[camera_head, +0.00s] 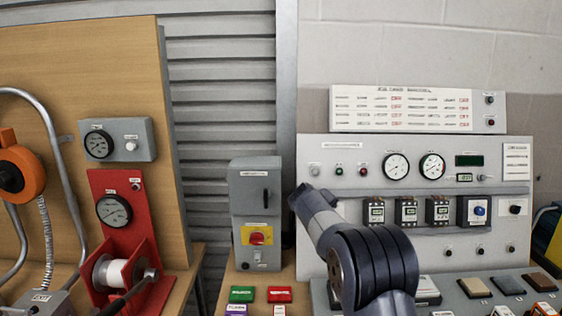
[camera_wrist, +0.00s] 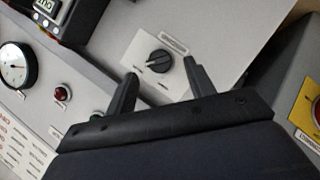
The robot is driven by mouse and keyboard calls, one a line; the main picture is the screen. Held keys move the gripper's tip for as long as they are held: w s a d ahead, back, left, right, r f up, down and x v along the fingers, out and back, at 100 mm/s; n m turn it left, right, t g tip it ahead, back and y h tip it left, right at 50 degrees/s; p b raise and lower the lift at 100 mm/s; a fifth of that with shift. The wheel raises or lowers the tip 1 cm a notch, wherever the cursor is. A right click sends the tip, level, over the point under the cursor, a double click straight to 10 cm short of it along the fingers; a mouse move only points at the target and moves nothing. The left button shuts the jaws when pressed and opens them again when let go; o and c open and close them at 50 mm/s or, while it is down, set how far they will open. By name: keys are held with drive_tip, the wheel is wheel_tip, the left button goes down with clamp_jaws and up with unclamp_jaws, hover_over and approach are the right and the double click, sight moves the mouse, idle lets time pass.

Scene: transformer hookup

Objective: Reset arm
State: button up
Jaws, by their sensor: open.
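My arm rises in front of the grey control panel (camera_head: 318,220) in the head view, and it hides part of the panel's left side. My gripper (camera_wrist: 160,80) shows in the wrist view with its two black fingers spread apart. A black rotary knob (camera_wrist: 159,61) on a white plate appears between and beyond the fingertips. Nothing is held between the fingers. I cannot tell the exact gap between the fingers and the panel face.
A red winch stand (camera_head: 118,215) is further left. Open space lies between the winch stand and the switch box.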

drive_tip(key=shift+s+d+f+n+t+h+b, duration=0.1)
drive_tip(key=shift+f+n+t+h+b, duration=0.2)
drive_tip(key=shift+f+n+t+b, duration=1.45)
drive_tip(key=shift+r+n+t+h+p, duration=0.3)
drive_tip(key=shift+r+n+t, duration=0.4)
drive_tip(key=shift+n, duration=2.7)
drive_tip(key=shift+s+d+f+n+t+h+b, duration=0.1)
drive_tip(key=shift+f+n+t+h+b, duration=0.45)
drive_tip(key=shift+n, duration=2)
drive_tip(key=shift+t+y, duration=0.25)
drive_tip(key=shift+t, duration=0.35)
